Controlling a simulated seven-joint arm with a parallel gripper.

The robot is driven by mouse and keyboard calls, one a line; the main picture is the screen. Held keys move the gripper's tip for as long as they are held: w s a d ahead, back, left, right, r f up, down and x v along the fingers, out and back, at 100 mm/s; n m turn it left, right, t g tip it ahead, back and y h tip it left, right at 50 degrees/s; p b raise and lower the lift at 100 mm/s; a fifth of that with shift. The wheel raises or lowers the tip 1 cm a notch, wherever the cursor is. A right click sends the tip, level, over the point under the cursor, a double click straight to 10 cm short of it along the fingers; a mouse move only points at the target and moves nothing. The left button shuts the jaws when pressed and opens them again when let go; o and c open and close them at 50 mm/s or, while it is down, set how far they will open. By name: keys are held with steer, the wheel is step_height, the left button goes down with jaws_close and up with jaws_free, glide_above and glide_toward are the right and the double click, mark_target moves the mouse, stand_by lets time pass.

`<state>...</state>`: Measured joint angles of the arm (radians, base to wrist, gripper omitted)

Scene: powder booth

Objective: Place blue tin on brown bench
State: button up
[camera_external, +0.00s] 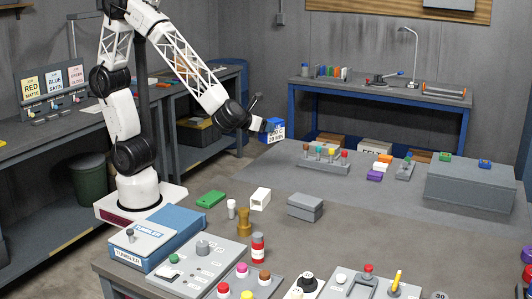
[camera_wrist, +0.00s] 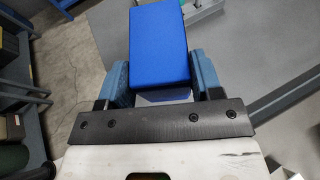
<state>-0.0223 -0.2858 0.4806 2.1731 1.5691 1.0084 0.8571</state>
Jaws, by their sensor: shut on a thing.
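My gripper (camera_external: 262,122) is shut on a blue box-shaped tin (camera_external: 272,133) and holds it in the air, left of the back part of the large bench. The tin has a white label whose print is too small to read surely. In the wrist view the tin's plain blue face (camera_wrist: 158,42) sticks out beyond my gripper (camera_wrist: 158,82), with a blue-grey finger on each side. No bench is clearly brown; the large front bench (camera_external: 335,240) has a brownish-grey top with a lighter grey area (camera_external: 260,170) towards the back.
On the bench are a green block (camera_external: 211,199), a white open box (camera_external: 260,199), a grey box (camera_external: 305,207), a brass piece (camera_external: 244,222) and a red bottle (camera_external: 258,247). A large grey case (camera_external: 470,183) stands at the right. Bare top lies right of the grey box.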

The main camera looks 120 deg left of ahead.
step_height(320, 180, down, 11)
steer(key=shift+f, duration=0.2)
steer(key=shift+w, duration=0.1)
steer(key=w+a+f, duration=0.1)
steer(key=w+a, duration=0.3)
steer(key=w, duration=1.1)
steer(key=shift+w+a+f, duration=0.15)
steer(key=shift+f, duration=0.05)
stand_by(0.3)
steer(key=shift+f, duration=1.8)
steer(key=shift+f, duration=0.1)
steer(key=o, duration=1.1)
